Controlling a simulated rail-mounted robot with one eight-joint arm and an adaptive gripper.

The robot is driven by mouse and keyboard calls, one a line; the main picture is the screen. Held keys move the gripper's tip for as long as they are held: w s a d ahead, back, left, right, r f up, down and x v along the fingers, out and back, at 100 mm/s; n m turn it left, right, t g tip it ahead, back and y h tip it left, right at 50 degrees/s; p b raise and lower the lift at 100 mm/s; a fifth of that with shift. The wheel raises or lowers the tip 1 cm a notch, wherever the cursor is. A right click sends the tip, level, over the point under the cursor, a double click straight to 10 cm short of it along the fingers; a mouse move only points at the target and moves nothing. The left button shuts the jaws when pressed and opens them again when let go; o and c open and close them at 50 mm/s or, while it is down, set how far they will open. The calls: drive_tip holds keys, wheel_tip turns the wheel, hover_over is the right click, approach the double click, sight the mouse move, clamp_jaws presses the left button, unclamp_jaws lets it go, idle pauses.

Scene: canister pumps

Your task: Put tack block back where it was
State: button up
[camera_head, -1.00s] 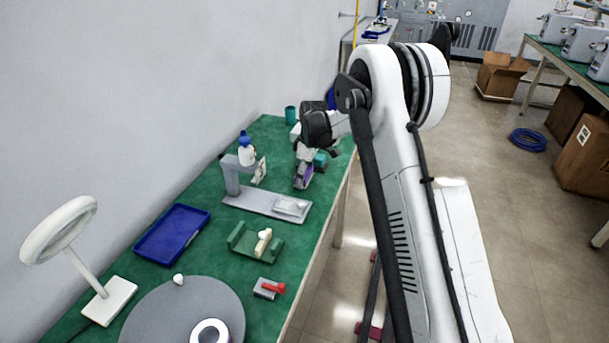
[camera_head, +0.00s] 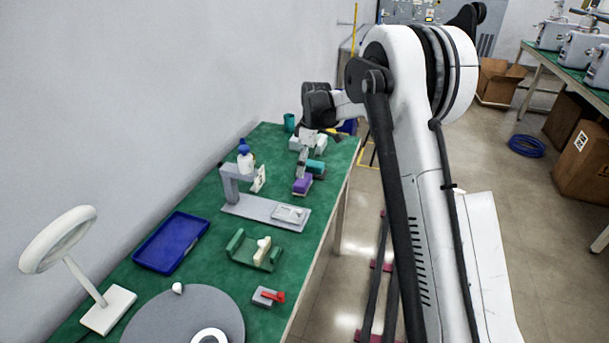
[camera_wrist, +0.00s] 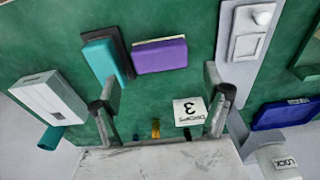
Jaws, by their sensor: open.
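A purple block (camera_head: 302,187) lies flat on the green bench, and it also shows in the wrist view (camera_wrist: 160,56), with a pale edge along one side. A teal block (camera_head: 316,168) lies beside it with a dark piece along its side; it also shows in the wrist view (camera_wrist: 101,61). No label shows which one is the tack block. My gripper (camera_head: 304,160) is over this part of the bench. In the wrist view my gripper (camera_wrist: 160,82) has its fingers wide apart with nothing between them; the purple block lies beyond the fingertips.
A white box (camera_wrist: 48,98) and a teal cup (camera_head: 289,122) are at the far end. A green cradle (camera_head: 243,247) and a blue tray (camera_head: 172,242) are nearer. A card marked 3 (camera_wrist: 189,111) shows.

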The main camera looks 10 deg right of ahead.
sight(308, 180)
drive_tip(key=s+r+m+t, duration=0.3)
drive_tip(key=s+r+m, duration=0.2)
drive_tip(key=s+r, duration=1.55)
drive_tip(key=s+f+m+t, duration=0.1)
drive_tip(key=s+f+m, duration=0.1)
drive_tip(key=s, duration=1)
drive_tip(key=s+f+m+t+h, duration=0.1)
drive_tip(key=s+f+m+t, duration=0.1)
drive_tip(key=s, duration=1.1)
drive_tip(key=shift+a+f+m, duration=0.45)
drive_tip(key=shift+f+m, duration=0.15)
drive_tip(key=shift+m, duration=0.6)
